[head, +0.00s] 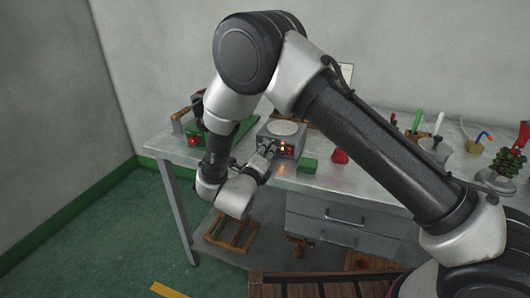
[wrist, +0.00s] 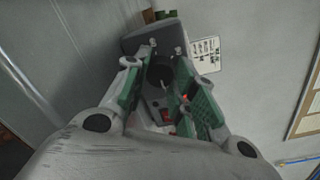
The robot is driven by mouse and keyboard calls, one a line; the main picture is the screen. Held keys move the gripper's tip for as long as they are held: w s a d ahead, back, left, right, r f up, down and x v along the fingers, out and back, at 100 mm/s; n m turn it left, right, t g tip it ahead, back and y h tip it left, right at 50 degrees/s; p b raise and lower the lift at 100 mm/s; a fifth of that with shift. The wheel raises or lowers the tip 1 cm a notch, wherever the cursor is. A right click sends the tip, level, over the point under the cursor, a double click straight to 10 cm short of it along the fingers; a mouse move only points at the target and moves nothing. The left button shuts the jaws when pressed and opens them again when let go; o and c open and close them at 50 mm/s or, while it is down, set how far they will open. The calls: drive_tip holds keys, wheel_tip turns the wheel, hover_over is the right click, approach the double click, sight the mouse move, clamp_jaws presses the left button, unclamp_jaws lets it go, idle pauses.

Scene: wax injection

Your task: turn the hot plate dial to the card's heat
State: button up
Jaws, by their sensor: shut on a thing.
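The hot plate (head: 290,146) is a grey box with a round white top (head: 283,128), standing on the bench. Its front has lit orange indicators and a red part. My gripper (head: 269,149) is at the left of this front face. In the wrist view my gripper (wrist: 165,62) has its green-padded fingers on either side of a dark round dial (wrist: 160,76) and is shut on it. The dial's mark and setting cannot be read. A white card (wrist: 206,55) with dark writing is beside the hot plate in the wrist view; its text is too small to read.
A green block (head: 308,165) and a red lump (head: 340,157) lie right of the hot plate on the bench (head: 385,180). A green device (head: 192,140) stands to its left. Tools and a green tree-like piece (head: 506,165) are at the right. Drawers (head: 343,216) hang below.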

drive_tip(key=shift+d+f, duration=0.1)
idle(0.4)
drive_tip(key=o, duration=1)
drive_tip(key=shift+s, duration=0.1)
drive_tip(key=shift+o, duration=0.2)
